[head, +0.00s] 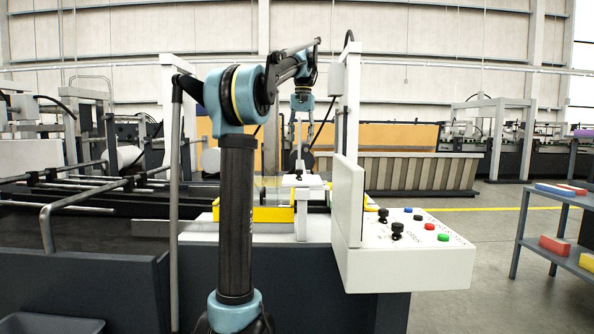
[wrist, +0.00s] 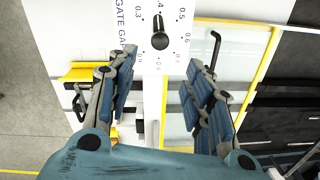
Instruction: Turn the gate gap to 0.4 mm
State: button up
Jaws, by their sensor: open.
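The gate gap knob (wrist: 160,38) is black and round with a narrow pointer, set on a white dial plate (wrist: 150,75) marked "GATE GAP". Its pointer aims up in the wrist view, close to the figure ending in ".4" at the top edge; the exact reading is hard to tell. Figures 0.3, 0.5 and 0.6 show around it. My gripper (wrist: 160,90) is open, its two blue-padded fingers apart on either side of the plate and not touching the knob. In the head view my gripper (head: 300,150) points down above the white plate (head: 302,182).
A white control panel (head: 405,255) with black knobs and coloured buttons stands to the right. An upright white panel (head: 348,200) and a yellow frame (head: 250,214) are close to the gripper. A shelf (head: 560,220) with boxes stands at far right.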

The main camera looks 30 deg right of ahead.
aim_at(299, 174)
jog(key=f, duration=1.2)
jog(key=shift+w+a+f, duration=0.2)
jog(key=shift+f, duration=0.05)
jog(key=c, duration=1)
